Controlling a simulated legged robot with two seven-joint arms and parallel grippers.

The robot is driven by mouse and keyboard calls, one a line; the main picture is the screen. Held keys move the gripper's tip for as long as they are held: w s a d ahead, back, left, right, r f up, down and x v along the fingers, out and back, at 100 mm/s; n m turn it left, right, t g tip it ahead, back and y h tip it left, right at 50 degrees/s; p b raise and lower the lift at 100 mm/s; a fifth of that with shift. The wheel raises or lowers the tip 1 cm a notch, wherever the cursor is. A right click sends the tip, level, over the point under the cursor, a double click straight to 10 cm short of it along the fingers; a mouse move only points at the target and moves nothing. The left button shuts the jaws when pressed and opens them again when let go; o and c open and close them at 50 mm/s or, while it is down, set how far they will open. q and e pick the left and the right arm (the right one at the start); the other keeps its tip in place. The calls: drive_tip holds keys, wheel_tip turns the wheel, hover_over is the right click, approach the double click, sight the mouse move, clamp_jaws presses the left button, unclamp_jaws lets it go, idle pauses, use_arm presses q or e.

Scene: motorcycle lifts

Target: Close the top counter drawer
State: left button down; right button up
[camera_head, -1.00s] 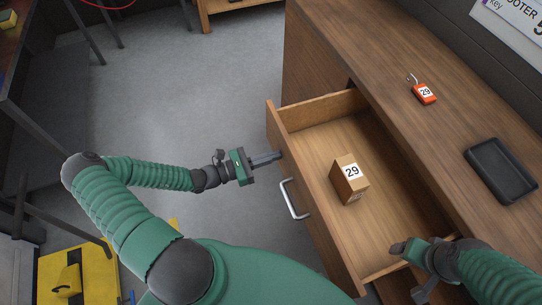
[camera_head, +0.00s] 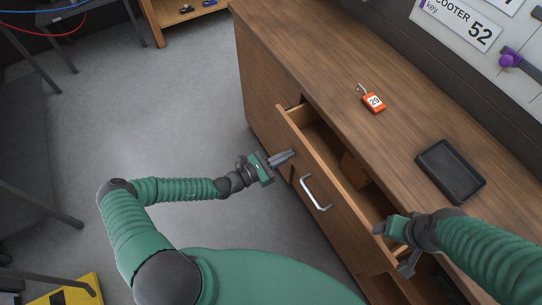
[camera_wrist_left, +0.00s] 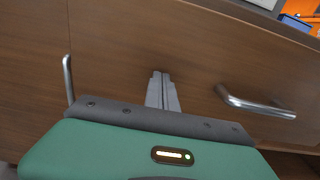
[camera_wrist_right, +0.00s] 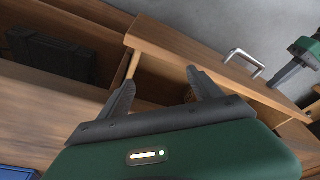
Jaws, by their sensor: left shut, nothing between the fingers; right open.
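The top counter drawer (camera_head: 335,205) is part open, pulled out from the wooden counter (camera_head: 285,60). Its silver handle (camera_head: 315,194) faces my body. A brown box (camera_head: 354,170) lies inside, partly hidden under the counter top. My left gripper (camera_head: 292,155) is shut and empty, its tips at the drawer front's far-left end; whether they touch cannot be told. In the left wrist view the shut fingers (camera_wrist_left: 162,90) point at the wood, left of a handle (camera_wrist_left: 254,103). My right gripper (camera_head: 392,248) is open at the drawer's near-right corner; its open fingers also show in the right wrist view (camera_wrist_right: 160,86).
An orange tag marked 29 (camera_head: 373,102) and a black tray (camera_head: 451,170) lie on the counter top. A sign board (camera_head: 470,25) is on the wall behind. The floor (camera_head: 180,110) left of the counter is clear.

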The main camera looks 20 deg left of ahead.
sight(299, 152)
use_arm(q)
drive_tip(key=w+d, duration=0.1)
drive_tip(key=w+d+r, duration=0.1)
drive_tip(key=d, duration=0.1)
drive_tip(key=shift+w+d+r, duration=0.15)
drive_tip(key=shift+d+r, duration=0.05)
drive_tip(key=shift+d, duration=0.1)
drive_tip(key=x, duration=0.4)
drive_tip(key=f+x, duration=0.1)
drive_tip(key=x, duration=0.1)
drive_tip(key=shift+w+a, duration=0.1)
drive_tip(key=shift+w, duration=0.3)
drive_tip(key=shift+w+d+r, duration=0.15)
drive_tip(key=shift+w+d, duration=0.1)
drive_tip(key=shift+w+r, duration=0.1)
drive_tip(key=shift+r, duration=0.05)
use_arm(e)
drive_tip(key=shift+s+r, duration=0.7)
drive_tip(key=shift+s, duration=0.05)
use_arm(q)
drive_tip(key=shift+r, duration=0.15)
